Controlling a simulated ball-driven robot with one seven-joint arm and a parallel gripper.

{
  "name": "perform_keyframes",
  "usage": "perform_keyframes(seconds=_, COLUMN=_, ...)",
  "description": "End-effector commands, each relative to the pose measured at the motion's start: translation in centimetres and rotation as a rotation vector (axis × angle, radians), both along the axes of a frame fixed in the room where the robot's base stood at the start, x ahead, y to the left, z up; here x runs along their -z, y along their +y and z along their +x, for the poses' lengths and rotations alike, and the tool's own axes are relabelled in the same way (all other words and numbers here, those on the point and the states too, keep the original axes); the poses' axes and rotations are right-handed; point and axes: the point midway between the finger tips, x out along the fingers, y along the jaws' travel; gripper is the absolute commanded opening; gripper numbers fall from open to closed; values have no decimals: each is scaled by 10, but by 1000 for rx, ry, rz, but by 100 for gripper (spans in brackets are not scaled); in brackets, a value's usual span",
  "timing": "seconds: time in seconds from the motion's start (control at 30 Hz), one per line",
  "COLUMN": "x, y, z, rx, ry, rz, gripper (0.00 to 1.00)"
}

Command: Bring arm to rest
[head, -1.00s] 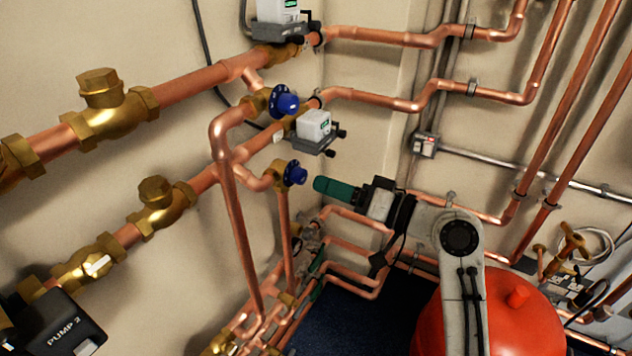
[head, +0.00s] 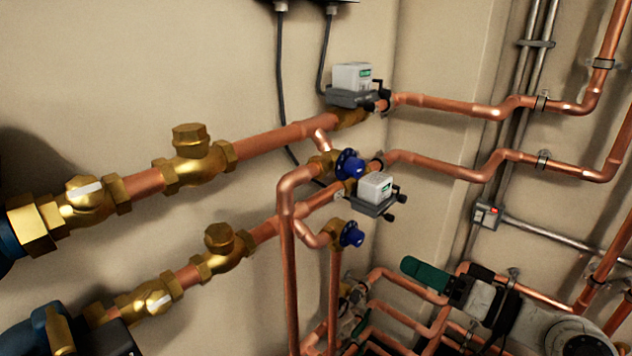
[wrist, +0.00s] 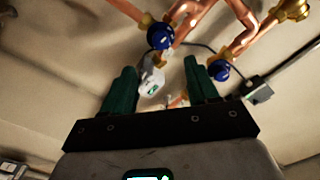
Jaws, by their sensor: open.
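My gripper (head: 427,274) with green fingers is at the lower right of the head view, in front of the copper pipes and below the lower blue valve knob (head: 352,234). In the wrist view my gripper (wrist: 160,90) shows two green fingers spread apart with nothing held between them. Beyond the fingertips are the two blue knobs, one near the left finger (wrist: 160,37) and one near the right finger (wrist: 219,70). The gripper is apart from both knobs in the head view.
A grey-white valve actuator (head: 374,188) sits on the lower pipe, and another actuator (head: 352,78) on the upper pipe. Brass valves (head: 192,158) line the pipes at left. A metal conduit box (head: 487,214) is on the right wall. Pipes crowd the space around my arm.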

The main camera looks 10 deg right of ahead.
Motion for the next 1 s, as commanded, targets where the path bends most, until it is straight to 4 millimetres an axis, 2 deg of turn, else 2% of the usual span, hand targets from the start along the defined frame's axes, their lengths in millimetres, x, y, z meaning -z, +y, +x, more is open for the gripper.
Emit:
perform_keyframes(seconds=0.07, x=5, y=3, z=-2, rx=1, ry=23, rz=-14, gripper=59)
perform_keyframes(seconds=0.13, x=22, y=8, z=-8, rx=4, ry=83, rz=-57, gripper=59)
perform_keyframes(seconds=0.27, x=77, y=23, z=-38, rx=9, ry=287, rz=-209, gripper=59)
perform_keyframes(seconds=0.3, x=97, y=26, z=-54, rx=8, ry=366, rz=-271, gripper=59)
perform_keyframes(seconds=0.37, x=125, y=28, z=-81, rx=4, ry=486, rz=-368, gripper=59)
perform_keyframes(seconds=0.4, x=140, y=29, z=-102, rx=0, ry=563, rz=-434, gripper=59)
perform_keyframes(seconds=0.47, x=160, y=27, z=-135, rx=-6, ry=679, rz=-533, gripper=59)
perform_keyframes(seconds=0.5, x=170, y=24, z=-158, rx=-11, ry=753, rz=-599, gripper=59)
perform_keyframes(seconds=0.6, x=185, y=13, z=-212, rx=-19, ry=914, rz=-750, gripper=59)
perform_keyframes(seconds=0.73, x=189, y=-1, z=-264, rx=-23, ry=1060, rz=-898, gripper=59)
perform_keyframes(seconds=0.8, x=189, y=-7, z=-281, rx=-21, ry=1108, rz=-948, gripper=59)
perform_keyframes(seconds=0.87, x=189, y=-10, z=-290, rx=-21, ry=1133, rz=-974, gripper=59)
perform_keyframes(seconds=1.0, x=189, y=-12, z=-294, rx=-19, ry=1145, rz=-987, gripper=59)
